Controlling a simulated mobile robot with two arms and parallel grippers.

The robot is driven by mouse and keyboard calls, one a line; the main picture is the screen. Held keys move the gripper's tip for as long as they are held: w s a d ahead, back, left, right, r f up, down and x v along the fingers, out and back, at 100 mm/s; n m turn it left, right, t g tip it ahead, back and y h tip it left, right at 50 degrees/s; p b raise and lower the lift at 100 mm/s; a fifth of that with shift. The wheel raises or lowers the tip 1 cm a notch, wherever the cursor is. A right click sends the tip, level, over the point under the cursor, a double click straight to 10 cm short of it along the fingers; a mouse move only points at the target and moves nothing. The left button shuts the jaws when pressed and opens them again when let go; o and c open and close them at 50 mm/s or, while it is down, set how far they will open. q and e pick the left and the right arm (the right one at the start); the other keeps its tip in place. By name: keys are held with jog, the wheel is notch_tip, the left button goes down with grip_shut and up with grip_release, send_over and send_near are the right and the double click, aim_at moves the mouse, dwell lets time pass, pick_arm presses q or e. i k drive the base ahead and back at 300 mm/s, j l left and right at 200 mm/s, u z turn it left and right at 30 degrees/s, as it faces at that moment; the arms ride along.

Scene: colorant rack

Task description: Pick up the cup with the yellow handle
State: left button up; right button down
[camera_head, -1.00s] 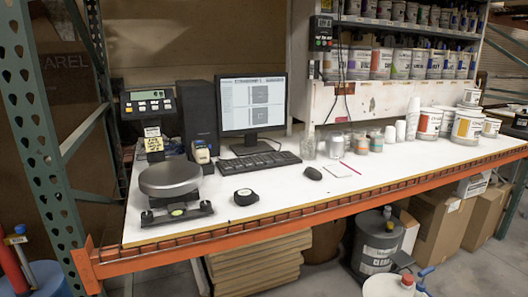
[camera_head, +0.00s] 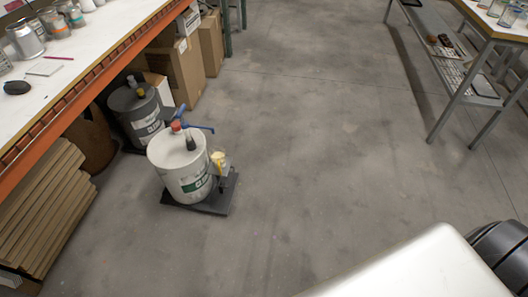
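I cannot make out for certain a cup with a yellow handle. A small pale item with a yellow part (camera_head: 219,161) stands against the right side of the white drum (camera_head: 183,182), low near the floor. It may be the cup, but it is too small to tell. Neither of my grippers is in view.
The white drum stands on a dark base (camera_head: 217,197), beside a dark grey drum (camera_head: 125,100). A white workbench (camera_head: 90,52) with an orange edge is at the left, with stacked boards (camera_head: 45,205) below. A metal table (camera_head: 508,31) stands at the right. The floor between is clear.

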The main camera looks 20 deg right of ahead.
aim_at(217, 153)
jog(key=z, duration=0.25)
jog(key=i+j+z, duration=0.25)
jog(key=i, duration=0.25)
jog(key=i+j+z, duration=0.25)
jog(key=i, duration=0.25)
jog(key=i+j+z, duration=0.3)
jog(key=i, duration=0.15)
